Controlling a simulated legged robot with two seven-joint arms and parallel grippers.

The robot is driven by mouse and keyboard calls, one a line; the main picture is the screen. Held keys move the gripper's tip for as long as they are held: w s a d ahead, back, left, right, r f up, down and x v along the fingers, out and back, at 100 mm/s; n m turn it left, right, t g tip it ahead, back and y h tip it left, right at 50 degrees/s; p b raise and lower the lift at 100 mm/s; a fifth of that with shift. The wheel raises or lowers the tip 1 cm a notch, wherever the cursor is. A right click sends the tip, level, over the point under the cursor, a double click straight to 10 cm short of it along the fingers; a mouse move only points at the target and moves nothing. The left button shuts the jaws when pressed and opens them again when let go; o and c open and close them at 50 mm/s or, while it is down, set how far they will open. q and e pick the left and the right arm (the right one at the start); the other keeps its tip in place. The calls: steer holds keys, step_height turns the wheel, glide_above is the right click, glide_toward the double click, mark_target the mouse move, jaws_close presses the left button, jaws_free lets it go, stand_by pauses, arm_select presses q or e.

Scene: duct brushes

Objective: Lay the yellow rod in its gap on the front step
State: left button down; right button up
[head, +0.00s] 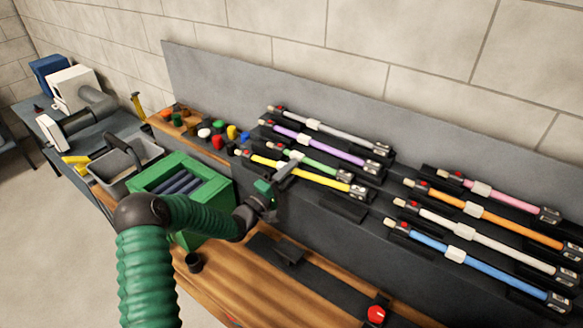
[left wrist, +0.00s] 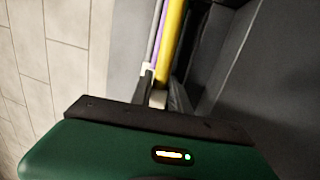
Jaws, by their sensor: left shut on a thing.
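The yellow rod (head: 318,177) is in front of the green rod (head: 325,170) at the left rack, slanting down to the right. It also shows in the left wrist view (left wrist: 172,45), running away from the fingers. My left gripper (head: 290,168) is shut on the yellow rod near its middle. The fingers partly hide the rod and the green rod. A black holder (head: 343,208) on the front step shows empty below the rod's right end. I cannot tell whether the rod touches the step. My right gripper is not in view.
A grey rod (head: 335,130) and a purple rod (head: 315,145) lie on steps behind. Pink, orange, white and blue rods (head: 430,246) fill the right rack. A green crate (head: 190,165) stands left of my gripper. A red knob (head: 376,314) is at the front.

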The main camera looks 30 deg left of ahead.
arm_select(q)
steer(key=shift+a+m+g+h+p, duration=0.2)
steer(key=shift+m+g+h+p, duration=0.25)
steer(key=shift+g+p, duration=0.95)
steer(key=shift+f+p, duration=0.1)
steer(key=shift+p, duration=0.2)
steer(key=shift+d+m+p, duration=0.25)
steer(key=shift+d+p, duration=0.3)
steer(key=shift+d, duration=0.1)
steer(key=shift+f, duration=0.15)
